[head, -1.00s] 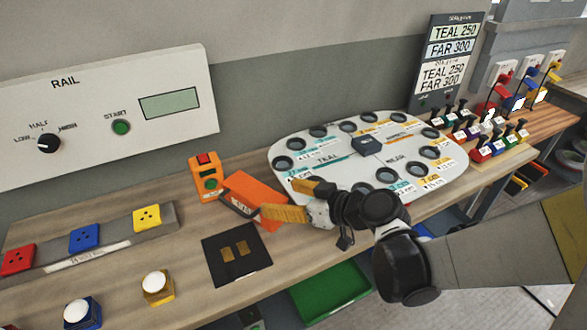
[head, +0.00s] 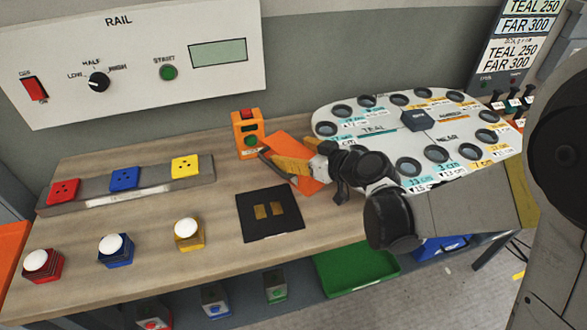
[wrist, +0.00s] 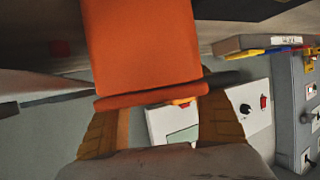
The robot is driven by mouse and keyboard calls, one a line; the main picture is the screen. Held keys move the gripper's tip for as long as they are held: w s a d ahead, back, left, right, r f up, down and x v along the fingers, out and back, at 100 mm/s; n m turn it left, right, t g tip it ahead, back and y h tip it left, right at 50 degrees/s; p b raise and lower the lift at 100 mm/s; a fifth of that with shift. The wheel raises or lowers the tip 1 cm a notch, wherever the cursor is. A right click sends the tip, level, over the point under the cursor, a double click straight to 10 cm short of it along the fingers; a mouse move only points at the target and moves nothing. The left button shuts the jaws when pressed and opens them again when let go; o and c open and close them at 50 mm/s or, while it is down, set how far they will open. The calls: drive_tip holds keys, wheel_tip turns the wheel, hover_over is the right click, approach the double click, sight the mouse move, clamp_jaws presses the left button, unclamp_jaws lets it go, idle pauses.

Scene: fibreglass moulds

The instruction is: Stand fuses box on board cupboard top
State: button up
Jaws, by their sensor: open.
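An orange box (head: 298,148) is at the bench's back, by my gripper (head: 280,164); its label is not readable, so I cannot confirm it is the fuses box. In the wrist view the orange box (wrist: 145,45) fills the upper middle, with the yellow fingers (wrist: 160,118) below it on either side. My gripper is open; whether the fingers touch the box is unclear. The fingers and wrist hide part of the box in the head view. I cannot pick out the board cupboard top with certainty; a grey cabinet (wrist: 292,110) stands at right in the wrist view.
A small orange control box (head: 248,142) stands left of my gripper. A black mat (head: 250,224) lies in front. A white board with round holes (head: 385,135) is to the right. Sockets and white-topped buttons (head: 115,250) occupy the left bench. A green tray (head: 355,270) sits below.

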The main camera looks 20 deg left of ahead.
drive_tip(key=c, duration=1.2)
drive_tip(key=shift+r, duration=0.15)
